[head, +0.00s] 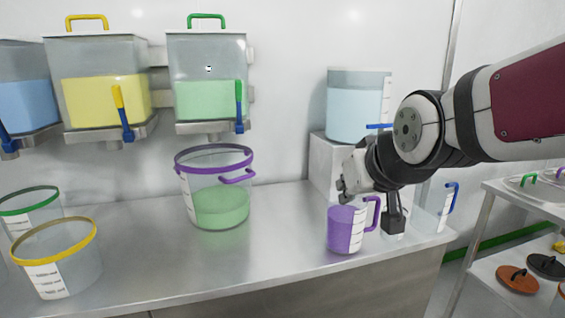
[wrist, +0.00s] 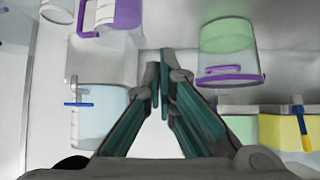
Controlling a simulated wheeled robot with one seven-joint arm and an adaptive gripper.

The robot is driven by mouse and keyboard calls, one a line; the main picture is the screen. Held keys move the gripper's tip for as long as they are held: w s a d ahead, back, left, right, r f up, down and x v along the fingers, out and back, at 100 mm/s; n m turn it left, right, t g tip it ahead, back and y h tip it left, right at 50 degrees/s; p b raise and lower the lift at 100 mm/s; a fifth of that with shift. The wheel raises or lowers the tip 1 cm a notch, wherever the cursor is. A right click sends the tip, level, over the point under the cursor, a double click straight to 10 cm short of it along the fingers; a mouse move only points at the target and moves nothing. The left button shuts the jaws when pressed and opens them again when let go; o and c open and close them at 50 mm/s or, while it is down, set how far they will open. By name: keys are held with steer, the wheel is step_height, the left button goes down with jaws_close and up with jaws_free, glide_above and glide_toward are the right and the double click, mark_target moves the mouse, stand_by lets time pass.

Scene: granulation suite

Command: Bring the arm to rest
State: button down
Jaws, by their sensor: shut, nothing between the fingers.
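My gripper (wrist: 160,85) is shut and empty in the wrist view, its fingertips together above the bench. In the head view my gripper (head: 343,186) is at the right, above and just left of a purple jug (head: 341,230) on the bench. In that view it is small and partly hidden by my wrist. My arm reaches in from the right edge, bent at the wrist.
A purple-rimmed bucket (head: 218,200) with green contents stands mid-bench. Yellow-rimmed (head: 80,265) and green-rimmed (head: 25,212) buckets stand left. A light-blue tank (head: 350,118) sits on a block behind my gripper. Wall hoppers (head: 208,62) hang above. The bench (head: 265,250) is clear in front.

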steer(key=s+d+f+m+g+h, duration=0.1)
steer(key=s+d+f+g, duration=0.2)
steer(key=s, duration=0.7)
steer(key=s+d+f+m+g, duration=0.1)
steer(key=s+d+f+g, duration=0.15)
steer(key=s, duration=0.75)
steer(key=s+d+f+g+h, duration=0.1)
steer(key=s+d+f+g, duration=0.2)
steer(key=s, duration=0.7)
step_height(320, 180, up, 16)
steer(key=t+p, duration=0.3)
steer(key=p, duration=1.1)
steer(key=shift+a+f+p, duration=0.25)
steer(key=shift+a+p, duration=0.05)
steer(key=shift+a, duration=0.05)
